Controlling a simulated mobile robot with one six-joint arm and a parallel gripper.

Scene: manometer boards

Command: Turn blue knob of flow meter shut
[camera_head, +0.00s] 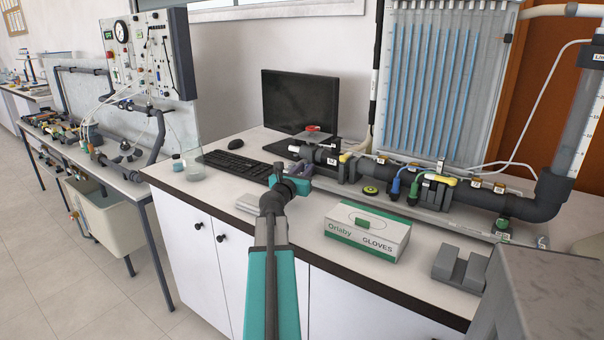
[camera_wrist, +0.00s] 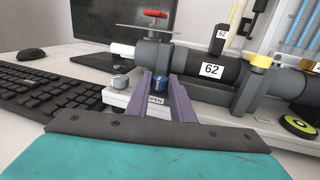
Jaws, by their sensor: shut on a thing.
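The blue knob (camera_wrist: 160,84) sits under the left end of the dark flow meter pipe (camera_wrist: 203,68) in the wrist view. My gripper (camera_wrist: 163,90) has its two purple-grey fingers on either side of the knob and is shut on it. Below the knob, a white label reading OPEN (camera_wrist: 155,100) shows between the fingers. In the head view my gripper (camera_head: 300,170) reaches the left end of the pipe, and the knob cannot be made out there. A red part (camera_wrist: 155,14) sits above the pipe end.
A keyboard (camera_head: 237,165) and monitor (camera_head: 312,103) stand left of and behind the pipe. A glove box (camera_head: 367,232) lies to the right of my arm, with a grey block (camera_head: 460,268) further right. A yellow-green disc (camera_wrist: 300,126) lies right of my gripper.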

